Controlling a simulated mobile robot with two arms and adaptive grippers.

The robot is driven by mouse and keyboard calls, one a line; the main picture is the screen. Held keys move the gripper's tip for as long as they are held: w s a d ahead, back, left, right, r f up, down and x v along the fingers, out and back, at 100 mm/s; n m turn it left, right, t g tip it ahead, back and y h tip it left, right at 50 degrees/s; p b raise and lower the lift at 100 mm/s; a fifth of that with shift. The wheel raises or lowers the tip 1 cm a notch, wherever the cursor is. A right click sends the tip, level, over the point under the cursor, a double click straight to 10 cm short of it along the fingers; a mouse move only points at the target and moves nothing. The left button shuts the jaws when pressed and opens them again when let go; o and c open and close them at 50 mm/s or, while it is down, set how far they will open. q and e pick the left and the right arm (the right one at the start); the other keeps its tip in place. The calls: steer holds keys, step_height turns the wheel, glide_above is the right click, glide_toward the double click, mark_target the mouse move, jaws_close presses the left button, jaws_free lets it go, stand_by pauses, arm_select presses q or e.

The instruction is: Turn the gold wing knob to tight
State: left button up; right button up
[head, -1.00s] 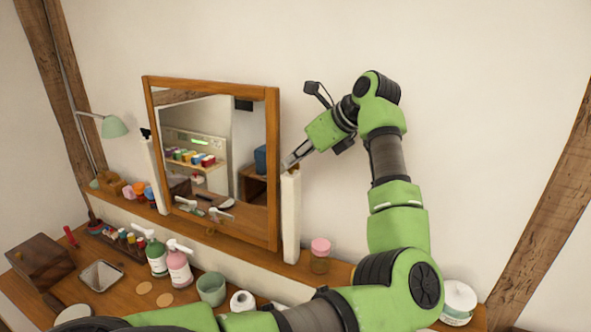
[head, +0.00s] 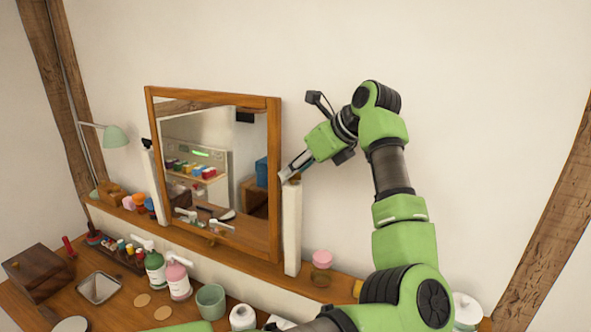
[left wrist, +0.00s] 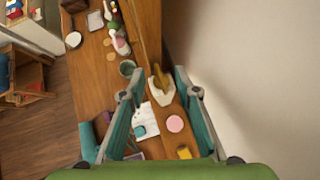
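The gold wing knob (left wrist: 160,78) sits on top of the white post on the mirror's right side, seen from above in the left wrist view. My left gripper (left wrist: 159,76) is open, with one finger on each side of the knob and a visible gap to each. In the head view my left gripper (head: 288,174) is at the top of the right white post (head: 292,228), where its fingers hide most of the knob. The wood-framed mirror (head: 275,150) stands between two white posts. My right gripper is not in view. I see no tight marking.
A pink-lidded jar (head: 322,258) stands on the shelf just right of the post. Pump bottles (head: 177,280), a green cup (head: 211,301) and a white roll (head: 242,317) stand on the table below. The wall lies close behind; the space above the post is free.

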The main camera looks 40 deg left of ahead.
arm_select(q)
steer(key=v, duration=1.1)
steer(key=shift+d+r, duration=0.2)
steer(key=shift+r, duration=0.05)
steer(key=shift+f, duration=0.1)
